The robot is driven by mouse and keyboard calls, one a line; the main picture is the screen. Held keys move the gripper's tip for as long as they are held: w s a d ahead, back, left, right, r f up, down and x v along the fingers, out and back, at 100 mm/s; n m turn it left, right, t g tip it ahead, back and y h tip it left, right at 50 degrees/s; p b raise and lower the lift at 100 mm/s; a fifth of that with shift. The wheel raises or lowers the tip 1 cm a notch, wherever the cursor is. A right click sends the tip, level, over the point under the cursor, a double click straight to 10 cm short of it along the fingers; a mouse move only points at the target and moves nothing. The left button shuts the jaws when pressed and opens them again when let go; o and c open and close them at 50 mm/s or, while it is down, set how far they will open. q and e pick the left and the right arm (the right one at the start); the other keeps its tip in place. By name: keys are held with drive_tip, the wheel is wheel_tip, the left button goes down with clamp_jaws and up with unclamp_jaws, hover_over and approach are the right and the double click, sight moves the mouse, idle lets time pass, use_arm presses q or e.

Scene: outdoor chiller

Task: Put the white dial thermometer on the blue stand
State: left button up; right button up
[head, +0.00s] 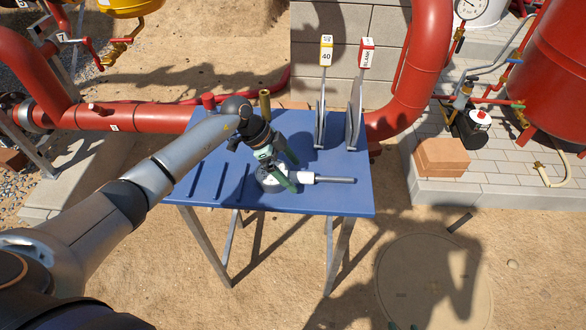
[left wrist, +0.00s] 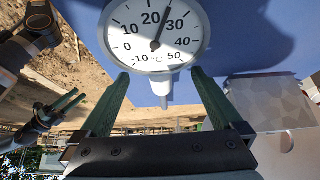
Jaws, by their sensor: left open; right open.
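The white dial thermometer (head: 303,177) lies over the blue stand's top (head: 235,195), its grey stem pointing right in the head view. In the left wrist view its dial (left wrist: 155,30) faces the camera, with numbers up to 50 and a needle between 20 and 30. My left gripper (head: 288,172) is open at the thermometer, its fingers partly hiding the dial. In the left wrist view the fingertips are on either side of the neck below the dial, with gaps showing. My right gripper (left wrist: 80,96) is open and empty, away from the stand.
Two upright plates tagged 40 (head: 326,52) and BLANK (head: 366,55) stand at the stand's back right. A brass cylinder (head: 265,104) is at its back edge. Dark slots mark the left part of the top. Red pipes (head: 150,117) run behind. The front right top is bare.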

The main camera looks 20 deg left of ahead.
use_arm(q)
drive_tip(key=p+v, duration=0.4)
drive_tip(key=v, duration=0.2)
drive_tip(key=shift+d+p, duration=0.1)
drive_tip(key=shift+p, duration=0.2)
